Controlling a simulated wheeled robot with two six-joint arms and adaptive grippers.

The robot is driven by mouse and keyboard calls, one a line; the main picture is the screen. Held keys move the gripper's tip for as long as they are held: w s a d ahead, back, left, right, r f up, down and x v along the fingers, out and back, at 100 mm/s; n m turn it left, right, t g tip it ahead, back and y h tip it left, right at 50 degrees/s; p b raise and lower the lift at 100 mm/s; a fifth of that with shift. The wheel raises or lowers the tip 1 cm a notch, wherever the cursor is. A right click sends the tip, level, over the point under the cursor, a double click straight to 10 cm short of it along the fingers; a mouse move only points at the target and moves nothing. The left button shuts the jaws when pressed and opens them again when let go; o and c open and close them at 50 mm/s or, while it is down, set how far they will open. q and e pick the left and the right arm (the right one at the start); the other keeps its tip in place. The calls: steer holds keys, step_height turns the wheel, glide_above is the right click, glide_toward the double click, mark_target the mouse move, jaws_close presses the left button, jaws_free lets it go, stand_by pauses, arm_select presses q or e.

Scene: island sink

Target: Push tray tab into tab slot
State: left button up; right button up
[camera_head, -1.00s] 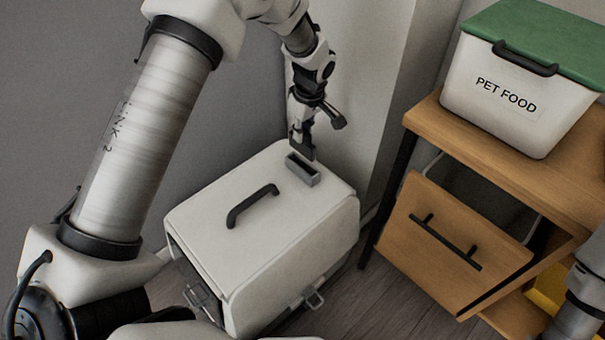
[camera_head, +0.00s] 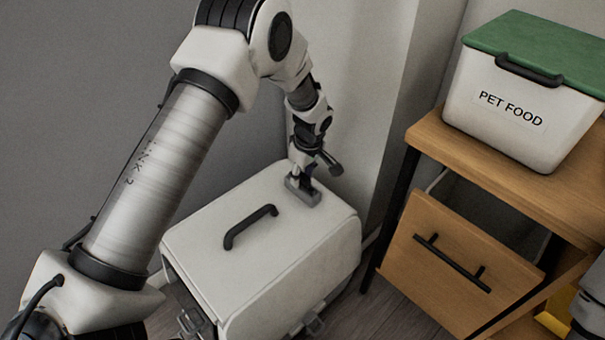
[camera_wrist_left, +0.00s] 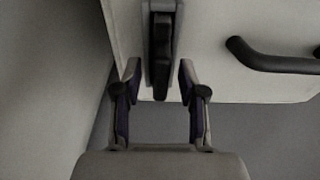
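A grey slot holder (camera_head: 303,196) sits on top of a white box (camera_head: 275,265) near its far edge. In the left wrist view a dark tab-like piece (camera_wrist_left: 161,55) lies within the grey slot holder (camera_wrist_left: 146,35). My left gripper (camera_head: 300,184) is down at the holder in the head view, and hides part of it. In the left wrist view the fingers of my left gripper (camera_wrist_left: 160,75) stand apart on either side of the dark piece, with gaps between. How deep the piece sits is hard to tell. My right gripper is out of view.
The box has a black handle (camera_head: 250,227) on its lid. A wooden cabinet (camera_head: 500,185) stands to the right with a drawer front (camera_head: 455,265) and a green-lidded pet food bin (camera_head: 520,105) on top. A wall is close behind the box.

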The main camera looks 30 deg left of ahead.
arm_select(q)
steer(key=shift+r, duration=0.1)
step_height(320, 180, up, 12)
steer(key=d+p, duration=0.1)
steer(key=p, duration=0.3)
steer(key=shift+s+d, duration=0.25)
steer(key=shift+d, duration=0.1)
